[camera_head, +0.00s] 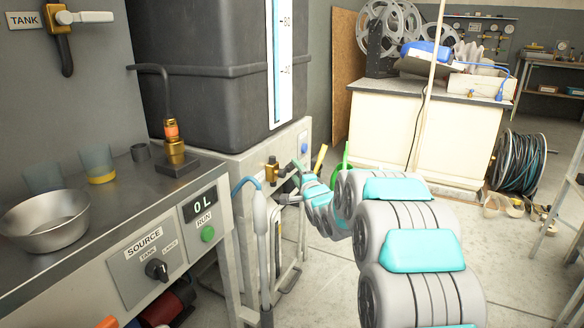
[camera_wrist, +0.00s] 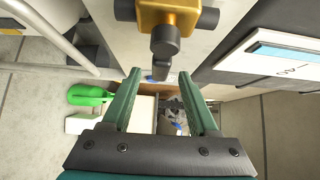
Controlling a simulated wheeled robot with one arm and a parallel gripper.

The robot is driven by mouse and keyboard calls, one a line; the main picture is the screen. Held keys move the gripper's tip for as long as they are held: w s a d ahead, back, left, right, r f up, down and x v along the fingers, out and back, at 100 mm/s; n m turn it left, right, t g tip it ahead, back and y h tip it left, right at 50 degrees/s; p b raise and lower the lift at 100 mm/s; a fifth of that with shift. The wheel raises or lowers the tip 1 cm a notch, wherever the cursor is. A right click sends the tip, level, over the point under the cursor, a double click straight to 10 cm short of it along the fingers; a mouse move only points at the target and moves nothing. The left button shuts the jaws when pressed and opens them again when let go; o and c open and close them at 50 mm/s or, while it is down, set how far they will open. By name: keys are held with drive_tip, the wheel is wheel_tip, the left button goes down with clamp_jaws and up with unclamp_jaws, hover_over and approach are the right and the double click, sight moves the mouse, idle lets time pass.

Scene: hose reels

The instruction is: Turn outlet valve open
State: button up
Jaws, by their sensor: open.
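The outlet valve is a brass body (camera_head: 271,168) at the foot of the big dark tank, on the front of its pale stand. In the wrist view the brass body (camera_wrist: 168,14) is at the top, with a dark grey handle (camera_wrist: 164,58) pointing down the picture. My gripper (camera_wrist: 159,75) is open, its two green fingers apart. The tip of the handle shows between the fingertips; I see no clear contact on either side. In the head view my gripper (camera_head: 291,184) is beside the valve, small and partly hidden by my arm.
The dark tank (camera_head: 205,75) stands above the valve. A bench with a source switch (camera_head: 157,270) and a 0 L display (camera_head: 201,206) is at left. A grey-blue hose (camera_head: 259,215) hangs beside the valve. A green object (camera_wrist: 90,95) lies beyond my left finger.

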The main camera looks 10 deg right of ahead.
sight(293, 168)
drive_tip(key=shift+w+a, duration=0.2)
drive_tip(key=shift+w, duration=0.95)
drive_tip(key=shift+w+a, duration=0.15)
drive_tip(key=shift+w, duration=1)
clamp_jaws()
